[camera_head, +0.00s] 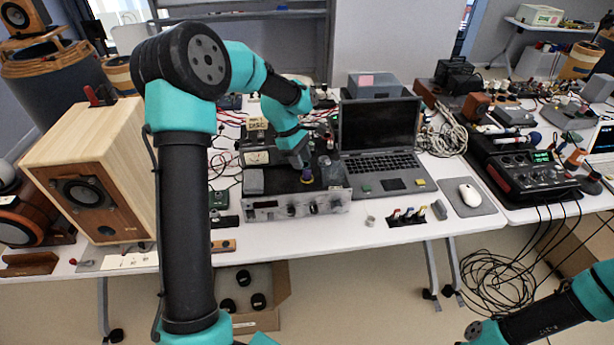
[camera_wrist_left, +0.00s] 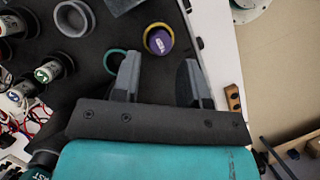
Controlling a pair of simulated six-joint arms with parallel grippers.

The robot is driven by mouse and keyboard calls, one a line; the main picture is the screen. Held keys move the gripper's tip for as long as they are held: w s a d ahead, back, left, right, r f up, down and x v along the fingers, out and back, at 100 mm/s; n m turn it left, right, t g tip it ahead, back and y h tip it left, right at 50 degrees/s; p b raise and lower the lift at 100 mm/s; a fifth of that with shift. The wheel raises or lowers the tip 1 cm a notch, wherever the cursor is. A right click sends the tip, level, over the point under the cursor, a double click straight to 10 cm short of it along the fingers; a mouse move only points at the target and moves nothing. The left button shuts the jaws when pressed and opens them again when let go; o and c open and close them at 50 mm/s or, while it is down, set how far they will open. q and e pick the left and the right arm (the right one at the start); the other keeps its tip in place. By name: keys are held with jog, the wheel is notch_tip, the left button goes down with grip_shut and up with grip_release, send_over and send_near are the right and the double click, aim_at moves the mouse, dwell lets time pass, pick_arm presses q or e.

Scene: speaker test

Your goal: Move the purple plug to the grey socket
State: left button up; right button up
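The purple plug (camera_head: 307,176) stands in a yellow ring-shaped socket on the dark top of the bench device; it also shows in the left wrist view (camera_wrist_left: 158,41). A grey ring-shaped socket (camera_wrist_left: 74,18) with a dark, empty middle lies up and left of the plug in the left wrist view; it appears small in the head view (camera_head: 324,161). My left gripper (camera_wrist_left: 160,68) is open and points down over the device. The plug is just beyond its spread fingers, with nothing held. My right gripper is out of view; only part of my right arm shows.
A teal ring socket (camera_wrist_left: 114,62) lies close to the left finger in the wrist view. A grey box (camera_head: 254,182) sits on the device (camera_head: 300,208). A laptop (camera_head: 380,140) stands close to its right.

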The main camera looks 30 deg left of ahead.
aim_at(308, 171)
pick_arm(q)
jog(key=x, duration=0.5)
jog(key=shift+d, duration=0.25)
jog(key=shift+c, duration=0.5)
grip_shut()
jog(key=shift+r, duration=0.15)
notch_tip(308, 171, up, 2)
jog(key=shift+r, duration=0.1)
jog(key=shift+s+d+r, duration=0.15)
jog(key=shift+s+r, duration=0.15)
jog(key=shift+r, duration=0.35)
jog(key=s+d+r, duration=0.1)
jog(key=s+d, duration=0.7)
jog(key=s, duration=0.5)
jog(key=shift+r, duration=0.15)
